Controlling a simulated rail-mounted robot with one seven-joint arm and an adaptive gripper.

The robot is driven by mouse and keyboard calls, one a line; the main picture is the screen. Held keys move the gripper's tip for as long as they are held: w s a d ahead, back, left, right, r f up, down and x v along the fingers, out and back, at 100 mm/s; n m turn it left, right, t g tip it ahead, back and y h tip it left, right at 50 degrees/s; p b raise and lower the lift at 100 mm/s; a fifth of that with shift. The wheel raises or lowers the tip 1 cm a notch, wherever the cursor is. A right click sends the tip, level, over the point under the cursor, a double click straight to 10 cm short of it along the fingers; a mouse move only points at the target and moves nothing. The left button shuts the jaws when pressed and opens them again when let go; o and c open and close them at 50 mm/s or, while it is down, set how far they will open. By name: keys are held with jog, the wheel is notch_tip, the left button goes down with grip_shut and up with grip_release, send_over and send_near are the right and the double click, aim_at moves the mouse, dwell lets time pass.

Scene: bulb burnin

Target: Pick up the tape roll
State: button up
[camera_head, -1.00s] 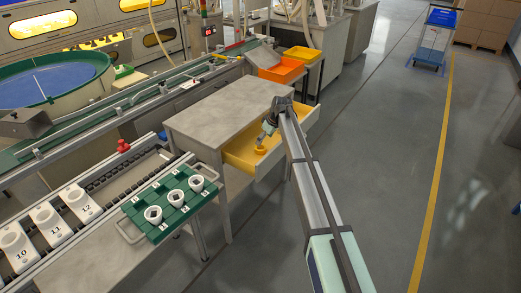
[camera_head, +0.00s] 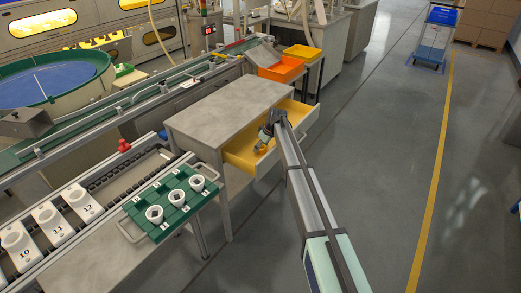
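The yellow drawer (camera_head: 239,157) of the grey table stands pulled out. My gripper (camera_head: 261,146) points down into the drawer. It is small and dark here, and I cannot tell whether its fingers are open or shut. The tape roll is not clearly visible now. A small yellow-orange round object stood out in the drawer under the gripper earlier, and my gripper now covers that place. I cannot tell whether the gripper touches it.
The grey table top (camera_head: 230,108) is bare. A green tray (camera_head: 165,226) with several white sockets stands at the lower left, beside numbered white holders (camera_head: 51,224). Orange (camera_head: 281,69) and yellow (camera_head: 302,52) bins stand behind.

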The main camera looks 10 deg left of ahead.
jog(key=c, duration=0.5)
jog(key=shift+r, duration=0.1)
jog(key=shift+c, duration=0.2)
